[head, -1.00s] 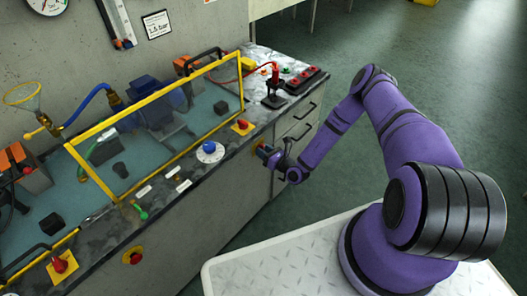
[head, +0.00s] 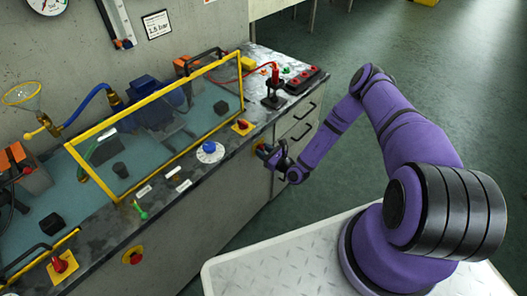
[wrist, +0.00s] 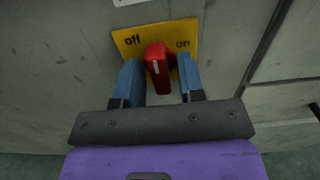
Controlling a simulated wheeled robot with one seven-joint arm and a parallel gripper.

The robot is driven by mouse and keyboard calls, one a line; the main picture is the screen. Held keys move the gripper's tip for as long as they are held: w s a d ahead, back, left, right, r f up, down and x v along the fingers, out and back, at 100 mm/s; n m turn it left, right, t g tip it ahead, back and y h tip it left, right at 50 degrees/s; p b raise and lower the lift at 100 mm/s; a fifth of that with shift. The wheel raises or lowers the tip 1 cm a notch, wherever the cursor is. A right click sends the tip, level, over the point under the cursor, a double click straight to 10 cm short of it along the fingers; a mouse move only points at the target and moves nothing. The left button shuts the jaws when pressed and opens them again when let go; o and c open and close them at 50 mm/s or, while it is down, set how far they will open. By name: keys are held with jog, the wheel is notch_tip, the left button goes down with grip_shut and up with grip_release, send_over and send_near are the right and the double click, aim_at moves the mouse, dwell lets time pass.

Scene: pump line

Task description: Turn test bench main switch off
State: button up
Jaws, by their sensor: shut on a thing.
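The main switch is a red handle (wrist: 158,68) on a yellow plate (wrist: 172,32) fixed to the bench's grey front. The plate reads "off" at left and "on" at right; the handle's top points up between the words. My gripper (wrist: 160,82) has one blue finger on each side of the handle and is shut on it. In the head view my gripper (head: 267,152) is at the bench front, below the worktop edge. It hides most of the switch there; only a bit of the yellow plate shows.
A blue knob on a white dial (head: 209,148) and a red knob on a yellow plate (head: 243,126) sit on the worktop above. Another red-and-yellow switch (head: 132,255) is on the front further left. Drawers (head: 302,122) are at right.

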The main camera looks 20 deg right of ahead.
jog(key=o, duration=0.6)
jog(key=v, duration=1)
jog(key=shift+s+d, duration=0.2)
jog(key=shift+s, duration=0.15)
